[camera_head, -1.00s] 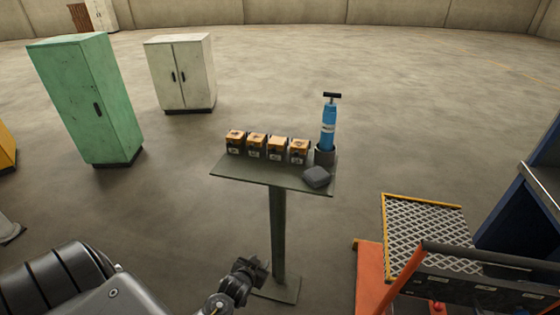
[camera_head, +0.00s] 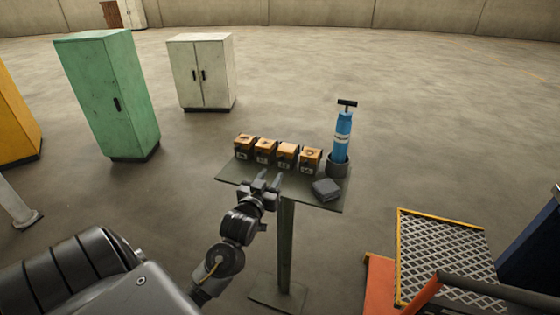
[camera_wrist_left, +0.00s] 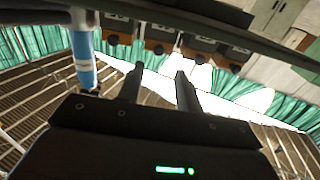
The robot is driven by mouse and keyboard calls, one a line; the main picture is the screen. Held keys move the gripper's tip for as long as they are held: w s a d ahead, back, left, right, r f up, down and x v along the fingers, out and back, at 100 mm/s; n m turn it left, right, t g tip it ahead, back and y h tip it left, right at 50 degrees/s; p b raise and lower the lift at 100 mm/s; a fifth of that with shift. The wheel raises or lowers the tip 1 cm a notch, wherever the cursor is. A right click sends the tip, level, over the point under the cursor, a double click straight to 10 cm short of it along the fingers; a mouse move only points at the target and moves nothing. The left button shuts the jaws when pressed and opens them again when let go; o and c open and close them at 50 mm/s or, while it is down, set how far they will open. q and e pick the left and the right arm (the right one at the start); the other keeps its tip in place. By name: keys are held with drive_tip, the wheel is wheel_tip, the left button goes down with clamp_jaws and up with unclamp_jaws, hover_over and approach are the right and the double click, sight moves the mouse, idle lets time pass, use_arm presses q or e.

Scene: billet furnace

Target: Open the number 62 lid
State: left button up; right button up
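Several small dark boxes with orange-brown lids stand in a row on a narrow table (camera_head: 240,179): the leftmost box (camera_head: 244,146), two middle boxes (camera_head: 265,151) and (camera_head: 287,155), and the rightmost box (camera_head: 310,160). All lids look closed. Their front labels are too small to read, so I cannot tell which is number 62. My left gripper (camera_head: 268,180) is at the table's front edge, before the middle boxes and apart from them. Its fingers are spread and empty, also in the left wrist view (camera_wrist_left: 158,82). My right gripper does not show.
A blue pump-like cylinder (camera_head: 343,135) stands in a dark holder (camera_head: 337,167) at the table's right end. A grey block (camera_head: 326,189) lies before it. An orange-framed mesh platform (camera_head: 440,250) is at lower right. Green (camera_head: 110,95) and white cabinets (camera_head: 201,72) stand behind left.

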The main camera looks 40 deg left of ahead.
sight(282, 160)
use_arm(q)
drive_tip(key=p+x, duration=0.1)
drive_tip(key=x, duration=0.7)
drive_tip(key=shift+w+f, duration=0.15)
drive_tip(key=shift+w, duration=0.25)
clamp_jaws()
